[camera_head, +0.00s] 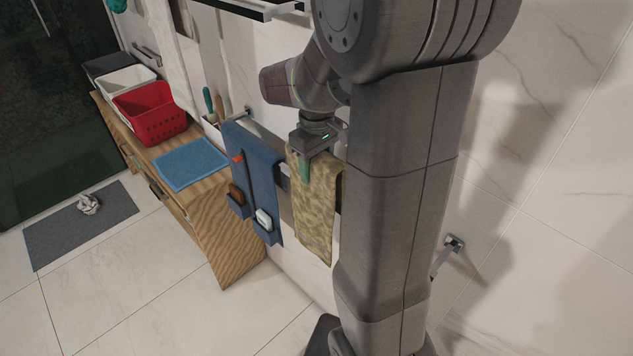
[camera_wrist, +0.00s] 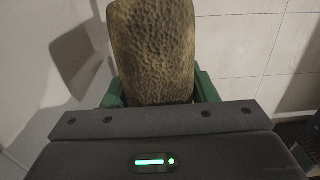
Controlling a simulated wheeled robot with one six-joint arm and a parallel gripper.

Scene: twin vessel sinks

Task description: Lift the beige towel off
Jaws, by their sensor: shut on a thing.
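The beige towel (camera_head: 314,215) is patterned and hangs down long on the wall rail, to the right of a blue hanging cloth. My gripper (camera_head: 305,165) is at the towel's upper part, with a green finger against it. In the wrist view the towel (camera_wrist: 153,50) fills the middle, between the green fingers of my gripper (camera_wrist: 158,92). The gripper is shut on the towel. My arm hides part of the rail and the towel's right side, so I cannot tell whether the towel touches the rail.
The blue hanging organizer (camera_head: 262,180) with brushes hangs just left of the towel. A wooden cabinet (camera_head: 228,225) carries a red basket (camera_head: 150,112), a white basket (camera_head: 124,82) and a folded blue cloth (camera_head: 190,164). A grey mat (camera_head: 80,225) lies on the floor. Another wall holder (camera_head: 453,244) is at right.

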